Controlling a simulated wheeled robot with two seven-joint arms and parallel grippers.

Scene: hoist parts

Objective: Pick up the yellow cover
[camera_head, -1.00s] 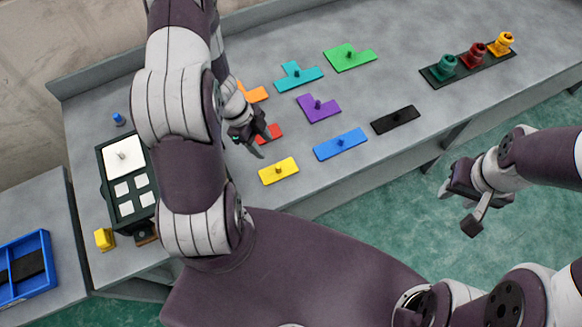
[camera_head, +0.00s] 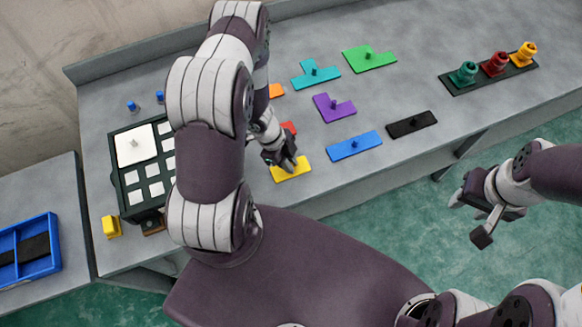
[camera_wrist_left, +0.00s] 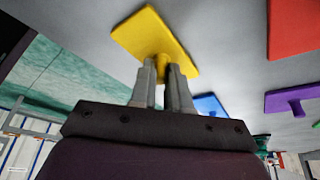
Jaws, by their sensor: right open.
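The yellow cover (camera_head: 291,173) is a flat yellow rectangle with a small knob, lying on the grey bench near its front edge. It also shows in the left wrist view (camera_wrist_left: 150,38), with its knob between my fingertips. My left gripper (camera_head: 291,163) is at the cover, and in the left wrist view its fingers (camera_wrist_left: 163,70) are close together on both sides of the knob, with no clear gap. The head view shows no clear lift of the cover. My right gripper (camera_head: 468,218) is open and empty, off the bench's front edge at the right.
Near the cover lie a blue plate (camera_head: 342,150), a red one (camera_head: 289,127), a purple one (camera_head: 326,114) and a black one (camera_head: 403,129). A dark box with white plates (camera_head: 135,158) and a yellow block (camera_head: 112,228) stand left. My left arm hides part of the bench.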

